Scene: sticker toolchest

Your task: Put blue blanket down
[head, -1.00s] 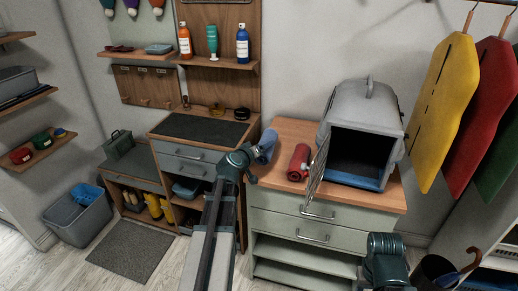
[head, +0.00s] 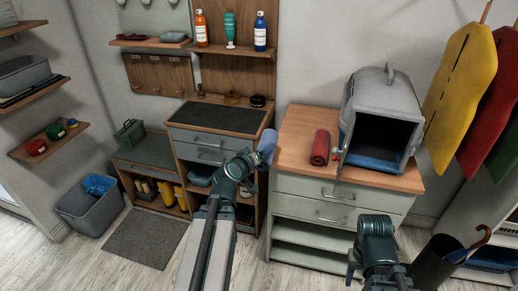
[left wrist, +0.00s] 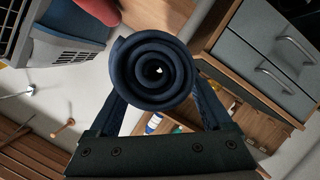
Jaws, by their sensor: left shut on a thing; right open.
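The blue blanket (head: 267,146) is a rolled cylinder held in my left gripper (head: 258,160), just left of the wooden top of the drawer chest (head: 300,127). In the left wrist view the blanket's spiral end (left wrist: 152,72) fills the middle, with the two fingers on either side of it. The gripper is shut on it. My right gripper (head: 354,272) is low in front of the chest, open and apart from everything; its fingertips are only partly visible.
A red rolled blanket (head: 320,147) lies on the chest top beside the grey pet carrier (head: 386,95), whose door stands open. The chest top left of the red roll is clear. A dark-topped cabinet (head: 215,115) stands to the left.

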